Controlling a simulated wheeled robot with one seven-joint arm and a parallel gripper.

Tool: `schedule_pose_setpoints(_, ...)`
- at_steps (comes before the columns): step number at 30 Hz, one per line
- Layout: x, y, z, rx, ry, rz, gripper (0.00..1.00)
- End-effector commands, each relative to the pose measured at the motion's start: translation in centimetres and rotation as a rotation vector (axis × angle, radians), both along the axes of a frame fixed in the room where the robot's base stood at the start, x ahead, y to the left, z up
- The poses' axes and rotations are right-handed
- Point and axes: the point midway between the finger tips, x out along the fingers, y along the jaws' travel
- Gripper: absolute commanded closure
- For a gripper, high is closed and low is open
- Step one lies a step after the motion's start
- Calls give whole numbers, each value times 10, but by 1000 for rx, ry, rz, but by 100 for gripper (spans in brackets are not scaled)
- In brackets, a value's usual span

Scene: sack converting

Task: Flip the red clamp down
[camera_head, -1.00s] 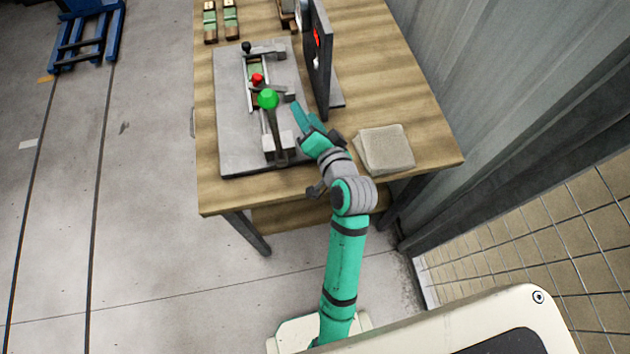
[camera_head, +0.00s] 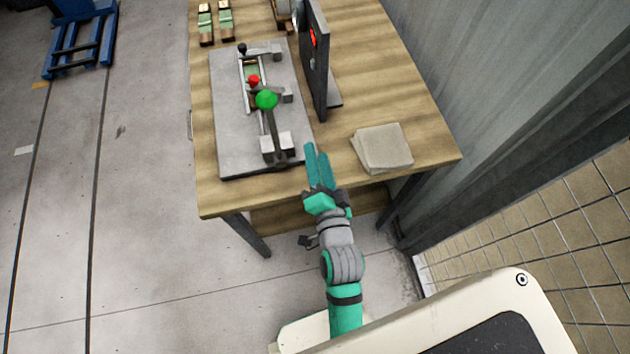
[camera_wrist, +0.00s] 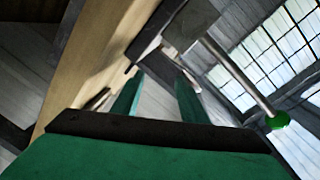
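The red clamp's ball knob (camera_head: 254,79) shows in the head view, low in the middle of the grey fixture plate (camera_head: 231,142). A green ball knob (camera_head: 266,99) on a lever stands nearer to me and covers part of the red clamp. My gripper (camera_head: 317,149) is by the table's front edge, right of the plate's near corner, apart from both clamps. Its two fingers are parted with nothing between them. In the wrist view, my fingers (camera_wrist: 157,92) are apart and the green knob (camera_wrist: 278,121) is at the right; the red knob is not seen there.
A black-knobbed clamp (camera_head: 243,48) is at the plate's far end. A dark upright panel (camera_head: 316,70) with a red mark stands right of the plate. A stack of grey sheets (camera_head: 383,148) lies at the table's right.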

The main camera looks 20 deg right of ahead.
Motion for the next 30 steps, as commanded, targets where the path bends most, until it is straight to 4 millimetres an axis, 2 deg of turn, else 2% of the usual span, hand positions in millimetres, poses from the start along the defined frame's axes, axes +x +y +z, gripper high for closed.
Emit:
schedule_pose_setpoints(6, -27, 7, -5, -41, -9, -16, 60)
schedule_pose_setpoints(12, -44, 16, -12, -107, 6, -7, 60)
schedule_pose_setpoints(26, -51, 21, -14, -141, 10, -2, 60)
schedule_pose_setpoints(27, -51, 21, -14, -141, 10, -2, 63)
schedule_pose_setpoints(30, -53, 22, -15, -149, 15, 0, 87)
